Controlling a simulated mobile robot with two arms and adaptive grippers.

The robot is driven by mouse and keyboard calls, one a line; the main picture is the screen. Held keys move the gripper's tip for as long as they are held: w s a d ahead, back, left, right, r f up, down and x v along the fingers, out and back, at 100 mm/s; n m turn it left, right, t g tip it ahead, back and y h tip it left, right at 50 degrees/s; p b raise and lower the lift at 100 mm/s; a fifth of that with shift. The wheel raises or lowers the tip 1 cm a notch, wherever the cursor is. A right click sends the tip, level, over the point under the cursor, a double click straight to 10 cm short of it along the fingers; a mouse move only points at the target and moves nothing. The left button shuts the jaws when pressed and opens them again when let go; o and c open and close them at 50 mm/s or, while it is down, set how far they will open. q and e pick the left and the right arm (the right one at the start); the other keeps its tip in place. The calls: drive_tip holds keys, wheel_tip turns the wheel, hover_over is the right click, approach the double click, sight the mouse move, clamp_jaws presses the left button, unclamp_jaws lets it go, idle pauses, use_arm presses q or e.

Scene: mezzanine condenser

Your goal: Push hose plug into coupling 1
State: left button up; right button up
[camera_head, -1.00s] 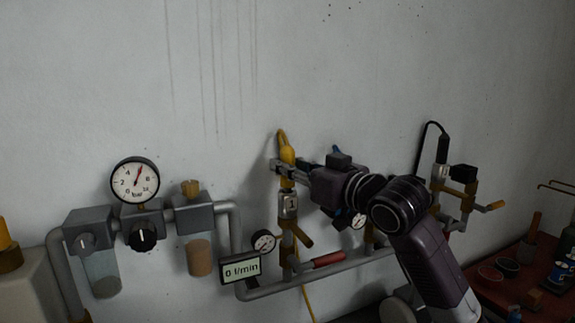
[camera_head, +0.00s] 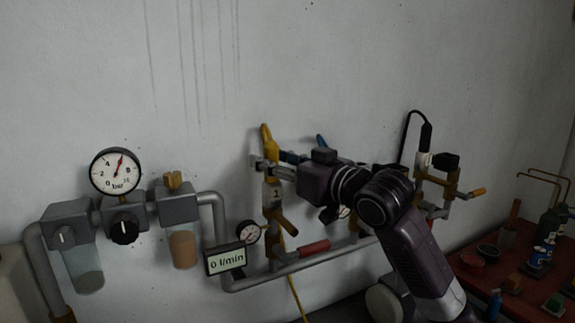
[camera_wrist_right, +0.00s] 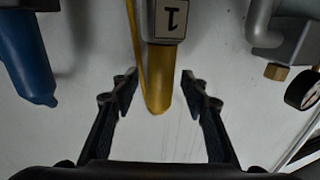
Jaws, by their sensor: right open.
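The yellow hose plug (camera_head: 266,140) stands upright at the top of coupling 1 (camera_head: 276,196), which carries a "1" label. In the right wrist view the plug (camera_wrist_right: 159,92) directly adjoins the grey body of coupling 1 (camera_wrist_right: 167,22), in line with it. How deep it sits is hidden. My right gripper (camera_head: 270,167) comes in from the right at the plug's lower end. In the wrist view its fingers (camera_wrist_right: 160,78) are open on either side of the plug, with gaps to both. My left gripper is not in view.
A blue plug (camera_head: 321,142) stands behind my right gripper. A black hose (camera_head: 426,135) enters another coupling farther right. The flow display (camera_head: 225,261), small gauge (camera_head: 248,232) and red-handled valve (camera_head: 313,247) lie below. A red bench (camera_head: 480,278) holds several small items.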

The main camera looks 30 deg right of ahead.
drive_tip(key=v, duration=1.1)
drive_tip(key=shift+s, duration=0.25)
